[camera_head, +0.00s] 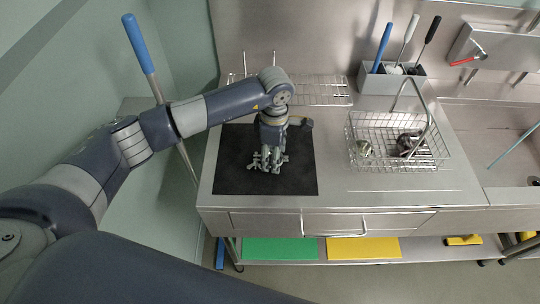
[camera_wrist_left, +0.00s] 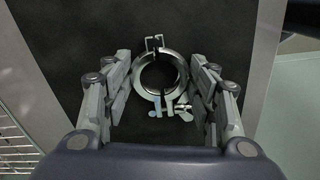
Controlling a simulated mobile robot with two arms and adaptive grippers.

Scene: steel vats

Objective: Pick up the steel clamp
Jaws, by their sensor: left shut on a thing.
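The steel clamp (camera_wrist_left: 139,82) is a shiny open ring with a small bracket at its far side and a bolt with a wing nut at its near side. It is over the black mat (camera_head: 236,180) on the steel counter. My left gripper (camera_head: 268,162) points down at the mat and is shut on the clamp. In the left wrist view its fingers (camera_wrist_left: 162,84) flank the ring on both sides. In the head view the fingers hide much of the clamp. I cannot tell whether the clamp touches the mat. My right gripper is not in view.
A wire basket (camera_head: 400,160) with metal parts stands right of the mat. Behind are a wire rack (camera_head: 325,92) and a grey holder (camera_head: 376,82) with brushes. A sink (camera_head: 510,150) is at the far right. The counter between mat and basket is clear.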

